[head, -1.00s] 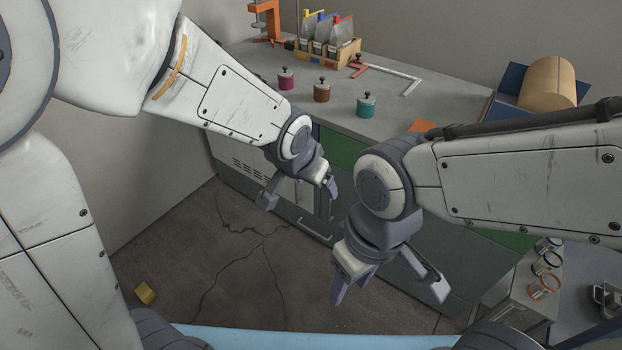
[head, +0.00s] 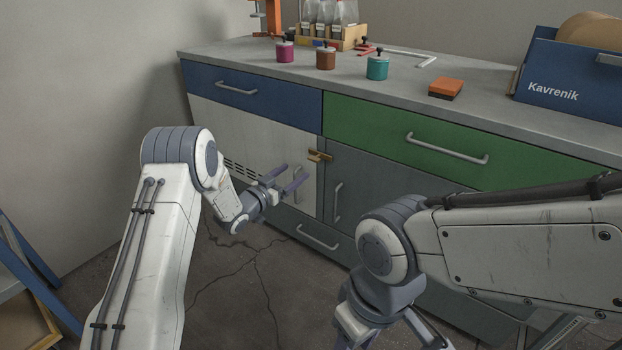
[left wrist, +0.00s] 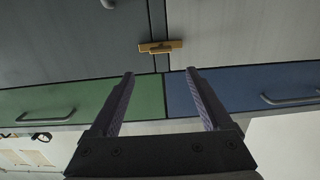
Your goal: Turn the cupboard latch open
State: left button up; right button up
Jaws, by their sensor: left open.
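The brass latch (head: 319,155) sits at the top of the seam between the cupboard's white door (head: 225,125) and the grey door beside it. It lies crosswise over the seam. In the left wrist view, which is upside down, the latch (left wrist: 160,47) shows as a short brass bar beyond and between the fingertips. My left gripper (head: 297,171) is open and empty, in front of the white door, a little below and left of the latch. It also shows in the left wrist view (left wrist: 160,73). My right gripper (head: 388,336) is at the bottom edge, its fingertips cut off.
A blue drawer (head: 250,93) and a green drawer (head: 420,140) with bar handles are above the doors. The grey door has an upright handle (head: 338,201). Several lidded pots, an orange block (head: 446,88) and a blue Kavrenik box (head: 565,82) stand on the bench top (head: 480,105).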

aim_at(312, 160)
pick_arm(q)
jog(key=b+x, duration=0.1)
jog(key=x, duration=0.2)
jog(key=b+x, duration=0.1)
jog(key=x, duration=0.2)
jog(key=b+x, duration=0.1)
jog(key=x, duration=0.2)
jog(key=shift+w+f+b, duration=0.25)
jog(key=shift+f+b, duration=0.05)
jog(key=shift+b, duration=0.05)
jog(key=shift+w+d+r, duration=0.1)
jog(key=shift+w+d, duration=0.15)
jog(key=shift+w, duration=0.15)
grip_shut()
